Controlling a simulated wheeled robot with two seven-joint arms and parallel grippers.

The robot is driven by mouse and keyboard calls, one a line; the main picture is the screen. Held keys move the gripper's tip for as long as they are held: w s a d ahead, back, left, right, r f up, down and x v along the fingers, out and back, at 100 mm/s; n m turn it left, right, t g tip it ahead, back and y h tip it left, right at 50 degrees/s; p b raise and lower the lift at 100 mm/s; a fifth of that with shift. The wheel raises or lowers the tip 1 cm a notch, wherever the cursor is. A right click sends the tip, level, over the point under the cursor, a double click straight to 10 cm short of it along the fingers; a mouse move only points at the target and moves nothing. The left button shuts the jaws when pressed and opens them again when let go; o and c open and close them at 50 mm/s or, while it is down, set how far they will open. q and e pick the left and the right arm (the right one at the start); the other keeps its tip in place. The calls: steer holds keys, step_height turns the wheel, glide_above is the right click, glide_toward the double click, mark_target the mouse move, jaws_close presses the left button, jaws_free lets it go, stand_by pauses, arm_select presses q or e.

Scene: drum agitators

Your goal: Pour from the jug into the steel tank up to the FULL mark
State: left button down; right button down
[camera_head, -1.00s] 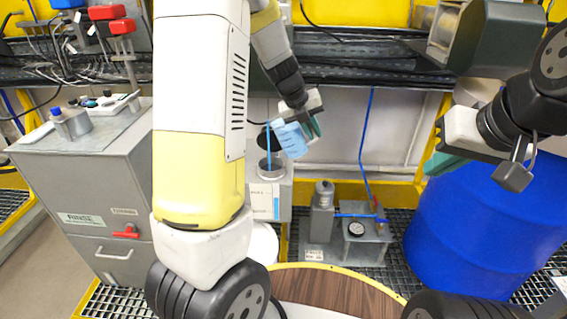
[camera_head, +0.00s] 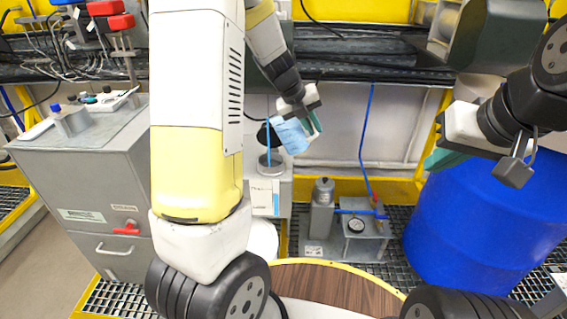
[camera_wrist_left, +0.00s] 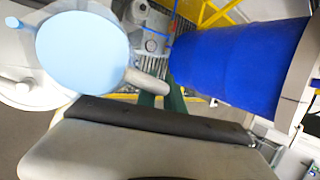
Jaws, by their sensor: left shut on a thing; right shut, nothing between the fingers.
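My left gripper (camera_head: 314,124) is shut on the light blue jug (camera_head: 291,136), which is tilted, its upper end toward the left. A thin blue vertical stream (camera_head: 268,142) runs from the jug's left side down to the round opening of the steel tank (camera_head: 266,190). A dark lid stands open behind it. A pale strip shows on the tank's front; the FULL mark and level are too small to read. In the left wrist view the jug (camera_wrist_left: 82,52) shows as a pale blue disc with a handle toward the fingers. My right gripper (camera_head: 446,160) is shut and empty at the right.
A blue drum (camera_head: 490,225) stands at the right. A pump unit with a gauge (camera_head: 355,225) sits on the floor grating beside the tank. A grey cabinet (camera_head: 90,180) is at the left. A round wooden top (camera_head: 335,288) is at the front, and a dark shelf (camera_head: 370,62) runs behind.

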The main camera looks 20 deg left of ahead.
arm_select(q)
steer(key=shift+a+r+h, duration=0.25)
steer(key=shift+r+h, duration=0.1)
steer(key=shift+h, duration=0.55)
stand_by(2.4)
steer(key=shift+a+r+n+h, duration=0.2)
steer(key=shift+r+n+h, duration=0.05)
steer(key=shift+r+h, duration=0.3)
steer(key=shift+a+r+n+h, duration=0.15)
steer(key=shift+r+n+h, duration=0.1)
steer(key=shift+r+h, duration=0.25)
stand_by(3.7)
